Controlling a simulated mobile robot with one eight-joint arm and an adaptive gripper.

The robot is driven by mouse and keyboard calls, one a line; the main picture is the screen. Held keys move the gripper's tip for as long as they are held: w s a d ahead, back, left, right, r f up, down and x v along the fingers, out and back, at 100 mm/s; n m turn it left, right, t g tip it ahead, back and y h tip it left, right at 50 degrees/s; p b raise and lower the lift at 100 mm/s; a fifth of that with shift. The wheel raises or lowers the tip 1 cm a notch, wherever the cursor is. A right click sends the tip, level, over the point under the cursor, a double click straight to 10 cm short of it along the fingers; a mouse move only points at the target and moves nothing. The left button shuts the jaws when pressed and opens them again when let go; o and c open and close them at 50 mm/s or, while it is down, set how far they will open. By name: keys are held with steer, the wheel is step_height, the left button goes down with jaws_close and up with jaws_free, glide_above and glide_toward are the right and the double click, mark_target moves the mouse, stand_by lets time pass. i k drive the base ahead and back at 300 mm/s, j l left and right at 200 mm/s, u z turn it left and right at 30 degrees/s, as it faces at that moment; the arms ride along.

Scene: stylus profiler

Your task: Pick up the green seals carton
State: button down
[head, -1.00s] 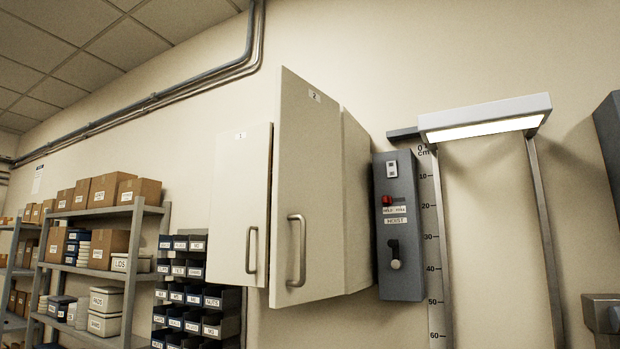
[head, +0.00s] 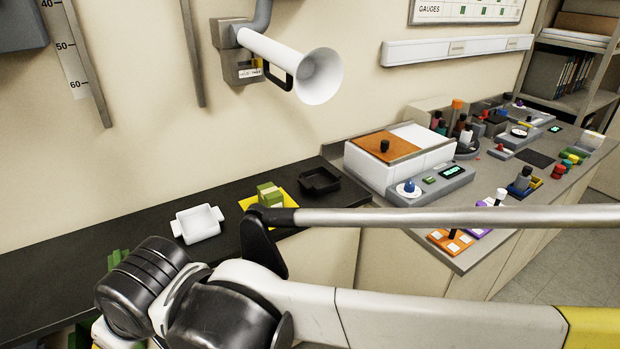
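A small green block with a paler band, which looks like the green seals carton (head: 270,194), sits on a yellow tray or mat (head: 247,203) on the dark counter, left of centre in the head view. Its label cannot be read. My arm crosses the foreground in front of the counter and covers part of the yellow piece's near side. My gripper's fingertips do not show. More green items (head: 118,262) show at the lower left, partly hidden by my arm.
A white two-handled tray (head: 198,223) and a black tray (head: 320,181) flank the yellow piece. A white horn (head: 318,76) juts from the wall above. A white unit with an orange lid (head: 385,145) stands right, and several small items crowd the bench beyond.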

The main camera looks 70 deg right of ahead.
mark_target(269, 195)
steer(key=z, duration=1.85)
